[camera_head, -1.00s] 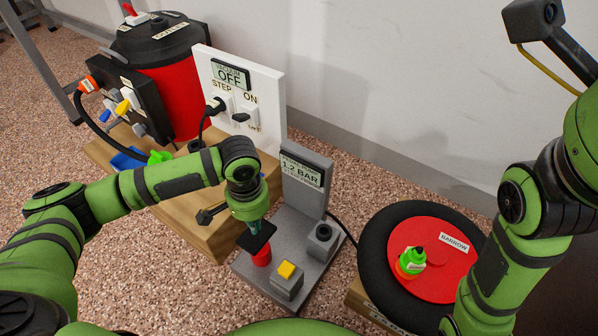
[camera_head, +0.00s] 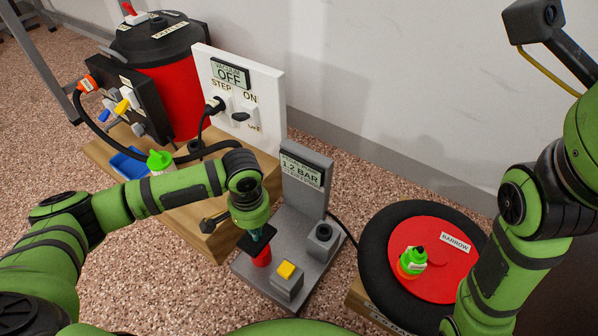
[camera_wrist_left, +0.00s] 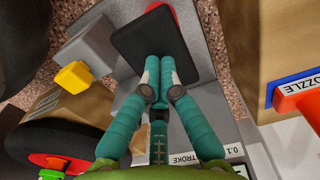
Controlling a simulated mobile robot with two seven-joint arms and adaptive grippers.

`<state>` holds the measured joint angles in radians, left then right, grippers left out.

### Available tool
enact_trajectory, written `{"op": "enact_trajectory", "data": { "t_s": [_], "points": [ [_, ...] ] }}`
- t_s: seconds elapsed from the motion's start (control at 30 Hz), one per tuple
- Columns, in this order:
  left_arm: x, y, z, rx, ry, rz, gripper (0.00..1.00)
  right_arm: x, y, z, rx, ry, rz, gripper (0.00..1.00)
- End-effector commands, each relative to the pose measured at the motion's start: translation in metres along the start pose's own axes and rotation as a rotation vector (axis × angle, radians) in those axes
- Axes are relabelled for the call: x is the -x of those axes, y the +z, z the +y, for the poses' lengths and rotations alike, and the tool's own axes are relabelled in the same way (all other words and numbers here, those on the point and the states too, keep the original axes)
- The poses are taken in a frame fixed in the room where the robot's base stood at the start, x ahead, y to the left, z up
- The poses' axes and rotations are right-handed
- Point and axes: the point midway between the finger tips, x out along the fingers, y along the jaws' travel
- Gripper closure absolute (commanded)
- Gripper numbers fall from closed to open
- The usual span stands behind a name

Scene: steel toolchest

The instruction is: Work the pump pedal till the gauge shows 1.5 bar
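The pump pedal is a black plate (camera_head: 250,243) above a red cylinder (camera_head: 262,258) on a grey pump base (camera_head: 248,273). The gauge display (camera_head: 300,170) on the upright post behind it reads 1.2 BAR. My left gripper (camera_head: 265,234) points down at the pedal. In the left wrist view, the gripper (camera_wrist_left: 160,67) has its teal fingers together with nothing between them, and their tips lie over the near edge of the black pedal plate (camera_wrist_left: 150,42). They seem to touch it. My right gripper is out of view.
A yellow button block (camera_head: 287,270) and a grey block with a dark round top (camera_head: 322,238) stand beside the pedal. A black tyre (camera_head: 375,250) with a red hub lies right. A wooden bench (camera_head: 215,240) with a vacuum panel (camera_head: 265,88) stands left.

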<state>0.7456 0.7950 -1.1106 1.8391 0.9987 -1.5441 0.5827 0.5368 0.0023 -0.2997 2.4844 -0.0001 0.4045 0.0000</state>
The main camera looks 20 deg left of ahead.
Motion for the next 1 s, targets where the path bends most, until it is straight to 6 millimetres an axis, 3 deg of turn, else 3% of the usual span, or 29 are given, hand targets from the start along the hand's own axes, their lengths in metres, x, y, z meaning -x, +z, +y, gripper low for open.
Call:
{"op": "enact_trajectory", "data": {
  "t_s": [0.63, 0.97, 1.0],
  "points": [
    [-0.028, 0.001, 0.0, -0.001, 0.0, -0.004, 1.0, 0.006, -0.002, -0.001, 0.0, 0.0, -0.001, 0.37],
    [-0.026, 0.001, 0.0, -0.001, 0.0, -0.003, 1.0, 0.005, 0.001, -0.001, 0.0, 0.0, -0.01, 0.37],
    [-0.023, 0.001, 0.0, 0.0, 0.0, -0.002, 1.0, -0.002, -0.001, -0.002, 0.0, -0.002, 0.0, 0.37]
  ]
}}
